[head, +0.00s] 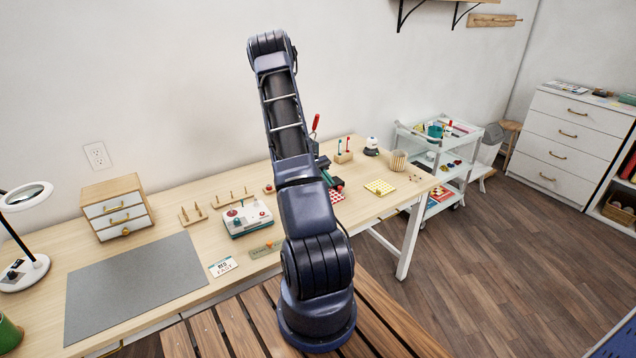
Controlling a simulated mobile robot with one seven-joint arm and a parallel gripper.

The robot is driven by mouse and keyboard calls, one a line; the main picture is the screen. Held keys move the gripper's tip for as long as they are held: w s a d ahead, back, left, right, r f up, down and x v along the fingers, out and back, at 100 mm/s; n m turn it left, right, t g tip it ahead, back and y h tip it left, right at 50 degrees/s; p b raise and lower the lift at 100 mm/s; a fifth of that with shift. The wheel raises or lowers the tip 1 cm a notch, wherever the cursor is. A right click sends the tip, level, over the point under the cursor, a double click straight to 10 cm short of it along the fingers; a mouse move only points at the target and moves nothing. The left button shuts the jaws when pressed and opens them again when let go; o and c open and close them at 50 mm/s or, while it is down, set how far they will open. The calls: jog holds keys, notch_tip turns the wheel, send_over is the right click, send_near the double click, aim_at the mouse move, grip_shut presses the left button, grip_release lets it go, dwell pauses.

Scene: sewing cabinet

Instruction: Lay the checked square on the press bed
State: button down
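A red-and-white checked square (337,193) lies on the table just right of my arm, partly hidden by it. A yellow patterned square (380,187) lies farther right; its pattern is too small to tell. A red handle (316,122) sticks up behind my arm, with dark and teal parts below it. These may belong to the press, but its bed cannot be made out. My arm rises through the middle of the view and covers this area. I cannot make out my gripper or its fingers.
Wooden peg stands, a small drawer unit (117,206), a grey mat (137,285) and a lamp (24,235) are farther left. A ribbed cup (397,161) and a trolley (440,130) are at the right.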

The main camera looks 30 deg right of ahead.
jog(key=w+d+n+t+h, duration=0.1)
jog(key=w+n+h, duration=0.1)
jog(key=n+h, duration=0.1)
jog(key=w+d+n+t+h, duration=0.2)
jog(key=n+h, duration=0.1)
jog(key=w+d+n+t+h, duration=0.1)
jog(key=w+n+t+h, duration=0.1)
jog(key=n+h, duration=0.1)
jog(key=shift+d+r+n+h, duration=0.15)
jog(key=shift+d+n+h, duration=0.15)
jog(key=shift+d+h, duration=0.1)
jog(key=shift+w+a+f+n+t+h, duration=0.1)
jog(key=shift+w+f+n+t+h, duration=0.35)
jog(key=shift+w+f+n+t, duration=0.75)
jog(key=shift+w+f+n+t+h, duration=0.5)
jog(key=shift+w+n+t, duration=1)
jog(key=shift+w, duration=0.65)
jog(key=shift+w+a+f+n+t+h, duration=0.1)
jog(key=shift+w+f+n+t+h, duration=0.35)
jog(key=shift+w+f+n+t, duration=0.85)
jog(key=shift+w+r, duration=0.4)
jog(key=shift+r, duration=0.05)
jog(key=shift+a, duration=0.1)
jog(key=shift+f, duration=0.35)
